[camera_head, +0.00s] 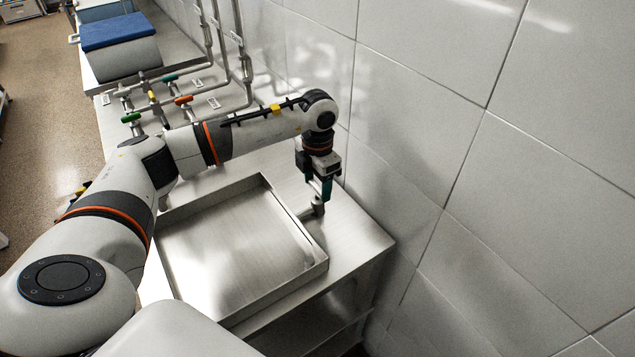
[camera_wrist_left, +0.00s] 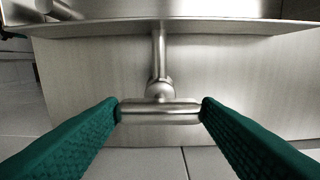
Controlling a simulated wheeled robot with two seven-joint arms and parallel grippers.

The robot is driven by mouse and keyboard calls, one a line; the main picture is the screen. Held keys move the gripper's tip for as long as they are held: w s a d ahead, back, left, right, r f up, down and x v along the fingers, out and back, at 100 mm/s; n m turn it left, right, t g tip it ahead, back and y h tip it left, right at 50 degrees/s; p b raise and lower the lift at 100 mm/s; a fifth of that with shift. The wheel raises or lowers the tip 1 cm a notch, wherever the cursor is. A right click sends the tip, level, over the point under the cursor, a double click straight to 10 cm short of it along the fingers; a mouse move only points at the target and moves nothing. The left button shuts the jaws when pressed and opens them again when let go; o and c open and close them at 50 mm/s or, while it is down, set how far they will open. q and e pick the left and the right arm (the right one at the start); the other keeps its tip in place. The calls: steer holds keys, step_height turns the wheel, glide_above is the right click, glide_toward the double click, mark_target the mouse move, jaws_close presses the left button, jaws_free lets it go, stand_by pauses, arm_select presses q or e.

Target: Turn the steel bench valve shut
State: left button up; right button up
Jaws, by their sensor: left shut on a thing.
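The steel bench valve (camera_head: 318,209) stands at the right end of the steel bench, beside the tray corner nearest the wall. In the left wrist view its bar-shaped handle (camera_wrist_left: 160,113) lies crosswise on a round hub, with a stem running back toward the tray wall. My left gripper (camera_head: 319,196) reaches down over the valve. Its green fingers (camera_wrist_left: 160,108) are shut on the handle, one at each end of the bar. In the head view the gripper partly hides the valve. My right gripper is in neither view.
A shallow steel tray (camera_head: 228,253) sits on the bench (camera_head: 349,233). A tiled wall (camera_head: 440,130) rises close behind the gripper. Farther back are pipes with a green valve handle (camera_head: 131,117), a red one (camera_head: 183,100) and a blue-topped grey object (camera_head: 122,62).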

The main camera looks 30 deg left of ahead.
mark_target(318, 186)
arm_select(q)
steer(key=shift+r, duration=0.1)
steer(key=o, duration=1)
step_height(318, 186, up, 12)
steer(key=b, duration=0.3)
